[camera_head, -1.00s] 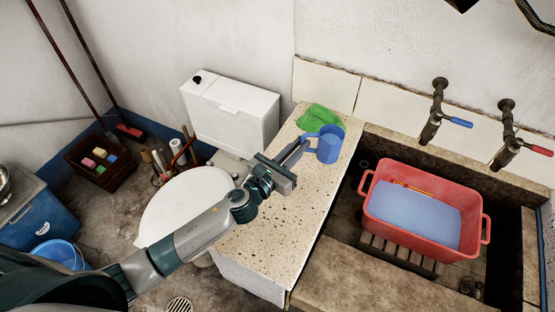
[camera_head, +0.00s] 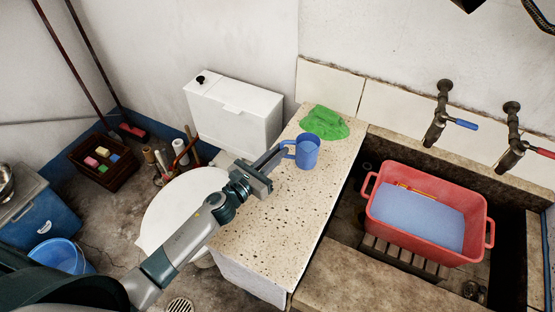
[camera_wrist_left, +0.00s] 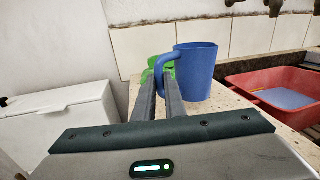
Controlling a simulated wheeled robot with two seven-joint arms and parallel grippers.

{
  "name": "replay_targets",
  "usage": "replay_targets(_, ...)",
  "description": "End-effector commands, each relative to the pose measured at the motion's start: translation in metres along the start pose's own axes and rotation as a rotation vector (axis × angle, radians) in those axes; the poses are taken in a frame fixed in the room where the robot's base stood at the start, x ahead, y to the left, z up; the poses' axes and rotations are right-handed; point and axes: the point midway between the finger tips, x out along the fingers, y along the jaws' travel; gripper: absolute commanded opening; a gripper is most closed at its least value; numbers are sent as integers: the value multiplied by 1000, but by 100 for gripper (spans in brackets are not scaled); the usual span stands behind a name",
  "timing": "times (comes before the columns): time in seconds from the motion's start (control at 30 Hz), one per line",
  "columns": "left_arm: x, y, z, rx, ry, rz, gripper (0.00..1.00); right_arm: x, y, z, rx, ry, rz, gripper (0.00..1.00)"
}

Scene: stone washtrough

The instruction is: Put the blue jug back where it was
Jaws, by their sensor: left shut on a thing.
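The blue jug (camera_head: 307,152) is upright over the far part of the speckled stone counter (camera_head: 265,215), in front of the green cloth (camera_head: 325,122). It holds something pale blue inside. My left gripper (camera_head: 283,150) is shut on the jug's handle, coming from the left. The left wrist view shows the jug (camera_wrist_left: 197,70) just beyond the fingertips (camera_wrist_left: 163,78), with its handle between them. Whether the jug's base touches the counter I cannot tell. My right gripper is not in view.
A red basin (camera_head: 380,212) of bluish water sits in the stone trough right of the counter. Two taps, blue-handled (camera_head: 440,118) and red-handled (camera_head: 515,145), stick out above it. A white cistern (camera_head: 235,110) stands left. The counter's near part is clear.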

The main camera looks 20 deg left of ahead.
Motion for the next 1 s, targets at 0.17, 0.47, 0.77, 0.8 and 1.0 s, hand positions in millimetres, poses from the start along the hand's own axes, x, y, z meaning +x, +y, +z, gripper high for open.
replay_targets(0.17, 0, 0, -21, -6, 0, 3, 0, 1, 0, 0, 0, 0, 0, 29)
replay_targets(0.47, 0, 0, -31, -1, -2, 0, 0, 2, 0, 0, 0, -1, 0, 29)
replay_targets(0.77, 0, 1, -35, -1, -2, 0, 0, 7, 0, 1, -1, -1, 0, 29)
replay_targets(0.8, 0, 1, -36, -1, -2, 0, 0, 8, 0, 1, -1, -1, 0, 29)
replay_targets(1.0, 0, 1, -36, -1, 0, 0, 29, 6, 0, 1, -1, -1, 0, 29)
